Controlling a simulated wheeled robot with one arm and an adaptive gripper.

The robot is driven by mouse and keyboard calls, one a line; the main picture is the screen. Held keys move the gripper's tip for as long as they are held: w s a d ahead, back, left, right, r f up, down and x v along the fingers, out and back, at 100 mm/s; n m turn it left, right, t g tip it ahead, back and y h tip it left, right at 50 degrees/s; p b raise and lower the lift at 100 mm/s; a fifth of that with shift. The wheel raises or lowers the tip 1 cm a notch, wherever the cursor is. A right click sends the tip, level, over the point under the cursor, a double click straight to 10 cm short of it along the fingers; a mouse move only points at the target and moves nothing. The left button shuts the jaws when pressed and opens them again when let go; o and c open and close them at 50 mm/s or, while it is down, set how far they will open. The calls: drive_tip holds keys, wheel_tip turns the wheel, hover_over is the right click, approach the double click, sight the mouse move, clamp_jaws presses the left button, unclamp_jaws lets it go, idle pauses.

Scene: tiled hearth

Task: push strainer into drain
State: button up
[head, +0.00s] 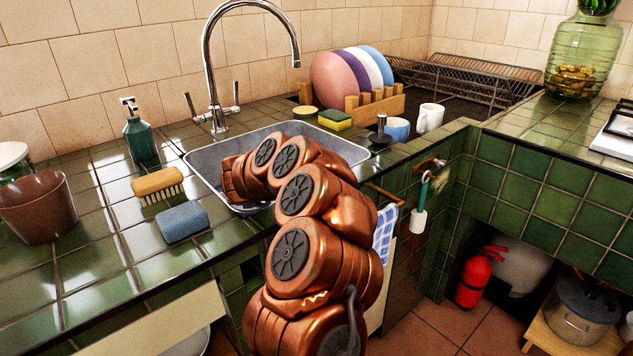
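The metal sink (207,158) is set into the green tiled counter, below the tall chrome tap. My copper arm reaches up from the bottom of the picture and bends over into the sink. My gripper is not visible; the arm's far end dips into the basin and hides most of it. I can see neither the drain nor a strainer inside the basin. A small dark item with an upright knob (381,125) stands on the counter right of the sink; I cannot tell whether it is a strainer or a stopper.
A chrome tap (213,75) rises behind the sink. A brush (158,186), a blue sponge (183,222) and a soap bottle (138,135) stand to its left. A yellow-green sponge (335,120), a plate rack (375,104) and mugs (430,117) are close by on the right.

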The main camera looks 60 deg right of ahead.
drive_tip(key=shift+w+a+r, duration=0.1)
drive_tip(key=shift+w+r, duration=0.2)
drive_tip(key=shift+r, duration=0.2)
